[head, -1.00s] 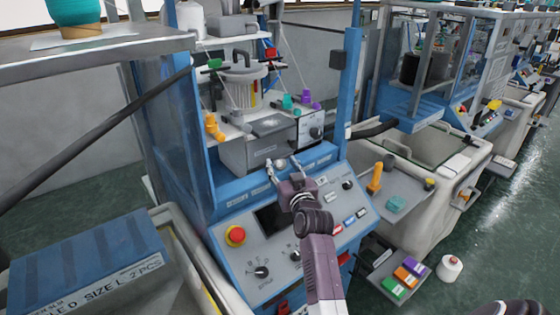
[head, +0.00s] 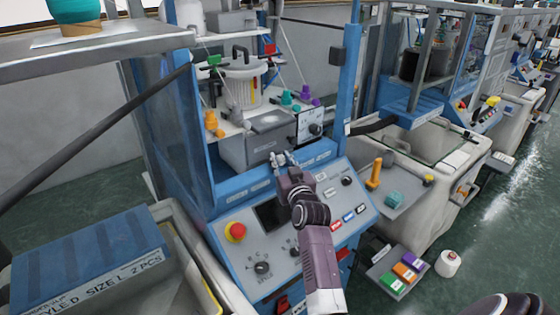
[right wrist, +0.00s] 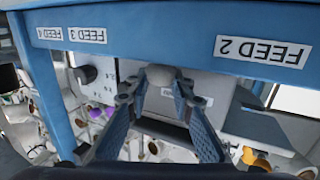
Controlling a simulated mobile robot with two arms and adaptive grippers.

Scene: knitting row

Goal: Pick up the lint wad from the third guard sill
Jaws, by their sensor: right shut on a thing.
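The lint wad (right wrist: 161,74) is a small pale grey lump between the fingertips of my right gripper (right wrist: 162,88) in the right wrist view. The gripper is shut on it, right at the blue guard sill (right wrist: 160,30) with its FEED labels. In the head view my right gripper (head: 284,159) is at the front sill (head: 248,188) of the near blue machine, above the control panel. The wad is mostly hidden there by the fingers. I cannot tell if it is clear of the sill. My left gripper is not in view.
The sloped control panel (head: 275,240) with a red stop button (head: 235,232) lies under my right arm. Behind the sill are a grey box (head: 258,145) and coloured cones. A blue carton (head: 85,255) is at left. The floor at right is mostly free.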

